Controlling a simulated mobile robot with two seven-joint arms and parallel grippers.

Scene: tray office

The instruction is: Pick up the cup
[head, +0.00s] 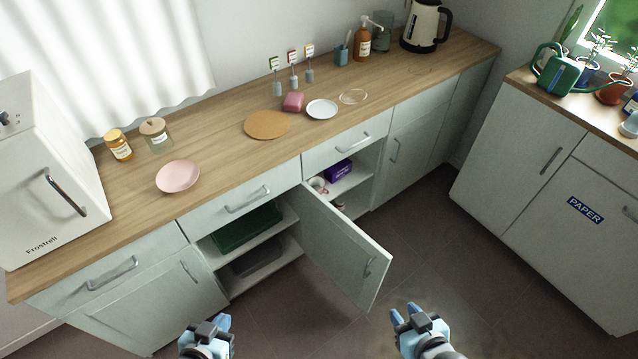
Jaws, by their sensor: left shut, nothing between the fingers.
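A small white cup (318,185) sits on the upper shelf inside the open lower cabinet, behind the open door, near the shelf's left side. It is small in the head view and partly hidden. My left gripper (222,321) is shut and empty at the bottom of the view, above the floor, well in front of the cabinets. My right gripper (404,313) is also low in the view, right of the open door and away from the cup; its finger gap is not clear.
The open cabinet door (345,258) juts out over the floor between my grippers and the cup. A purple box (338,171) stands beside the cup. The counter holds a pink plate (178,176), a white plate (322,109) and a kettle (424,27). Floor in front is clear.

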